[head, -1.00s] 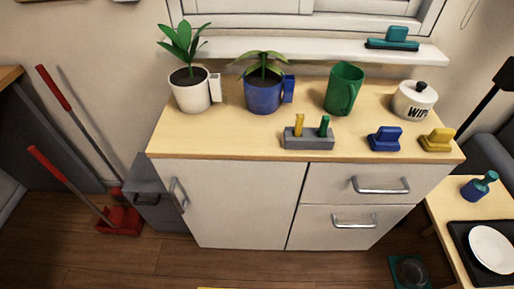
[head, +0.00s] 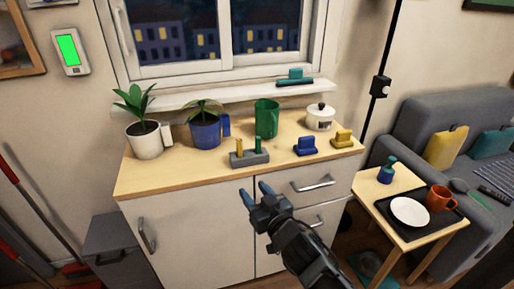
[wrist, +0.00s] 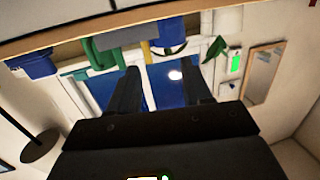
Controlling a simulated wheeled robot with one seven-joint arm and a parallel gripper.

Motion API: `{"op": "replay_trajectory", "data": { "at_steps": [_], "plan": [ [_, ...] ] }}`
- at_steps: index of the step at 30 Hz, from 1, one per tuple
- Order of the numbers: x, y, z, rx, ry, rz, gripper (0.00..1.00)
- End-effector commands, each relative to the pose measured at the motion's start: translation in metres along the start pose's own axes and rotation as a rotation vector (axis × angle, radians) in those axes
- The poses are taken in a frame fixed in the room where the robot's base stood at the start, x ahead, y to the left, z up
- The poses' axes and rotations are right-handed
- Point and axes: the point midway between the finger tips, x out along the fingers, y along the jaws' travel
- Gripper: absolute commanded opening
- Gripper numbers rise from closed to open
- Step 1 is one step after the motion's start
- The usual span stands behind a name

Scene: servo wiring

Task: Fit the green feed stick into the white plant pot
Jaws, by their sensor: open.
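The green feed stick (head: 258,145) stands upright in the right part of a grey holder (head: 250,159) on the cabinet top. A yellow stick (head: 239,146) stands beside it in the same holder. The white plant pot (head: 146,142) with a leafy plant stands at the left end of the cabinet top, with a white sleeve (head: 167,135) on its right side. My gripper (head: 257,190) is open and empty in front of the cabinet, below and apart from the holder. In the wrist view the open fingers (wrist: 163,90) point toward the window, and the green stick cannot be told clearly.
A blue pot (head: 205,134) with a blue sleeve stands right of the white pot. The cabinet's front left top is clear.

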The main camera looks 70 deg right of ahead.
Motion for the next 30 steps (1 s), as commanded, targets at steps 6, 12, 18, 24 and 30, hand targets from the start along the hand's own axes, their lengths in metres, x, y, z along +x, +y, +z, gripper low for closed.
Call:
{"op": "replay_trajectory", "data": {
  "at_steps": [6, 12, 18, 24, 30],
  "plan": [
    [0.068, 0.061, -0.028, 0.017, 0.053, 0.155, 0.49],
    [0.089, 0.083, -0.038, 0.023, 0.068, 0.203, 0.49],
    [0.108, 0.088, -0.04, 0.023, 0.068, 0.204, 0.49],
    [0.13, 0.091, -0.041, 0.023, 0.068, 0.204, 0.49],
    [0.155, 0.095, -0.041, 0.023, 0.068, 0.203, 0.49]
  ]
}}
